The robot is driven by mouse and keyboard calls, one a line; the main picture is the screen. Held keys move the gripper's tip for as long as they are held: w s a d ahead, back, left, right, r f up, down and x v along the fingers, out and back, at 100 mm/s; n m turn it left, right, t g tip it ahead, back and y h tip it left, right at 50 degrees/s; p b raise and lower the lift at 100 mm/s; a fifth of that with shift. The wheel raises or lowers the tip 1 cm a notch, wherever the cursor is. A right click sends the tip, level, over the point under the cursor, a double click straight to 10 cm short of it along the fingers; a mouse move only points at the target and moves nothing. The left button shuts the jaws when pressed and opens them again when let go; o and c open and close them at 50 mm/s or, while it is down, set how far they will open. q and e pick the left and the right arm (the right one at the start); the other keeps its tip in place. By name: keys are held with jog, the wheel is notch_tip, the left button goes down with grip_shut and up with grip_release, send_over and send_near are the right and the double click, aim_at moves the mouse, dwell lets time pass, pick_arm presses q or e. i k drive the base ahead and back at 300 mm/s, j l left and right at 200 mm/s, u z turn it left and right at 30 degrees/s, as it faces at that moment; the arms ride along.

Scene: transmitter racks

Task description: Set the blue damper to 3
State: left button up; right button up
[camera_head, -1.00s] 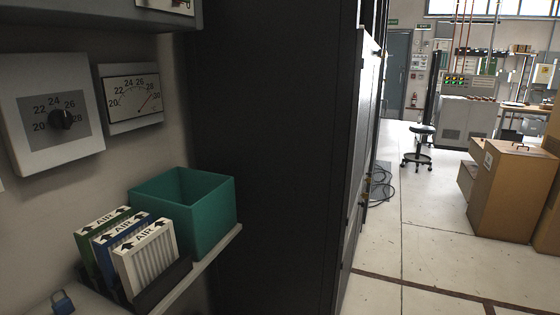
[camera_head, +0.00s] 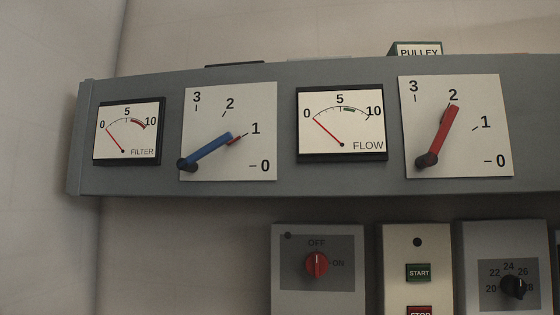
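The blue damper lever (camera_head: 210,149) is on a white square plate (camera_head: 262,98) marked 3, 2, 1 and 0, in the head view left of centre. Its dark pivot is at the plate's lower left. The lever slants up to the right, and its red-tipped end points at the 1 mark. The 3 mark is straight above the pivot, near the plate's top left. Neither of my grippers is in view, and nothing touches the lever.
A red lever (camera_head: 438,134) on a similar plate to the right points at 2. A FILTER gauge (camera_head: 127,134) and a FLOW gauge (camera_head: 341,126) share the grey panel (camera_head: 290,180). Below are a red OFF/ON knob (camera_head: 316,264), a START button (camera_head: 418,272) and a temperature dial (camera_head: 513,286).

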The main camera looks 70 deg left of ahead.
aim_at(189, 163)
jog(key=k+l+u, duration=0.1)
jog(key=u, duration=2.6)
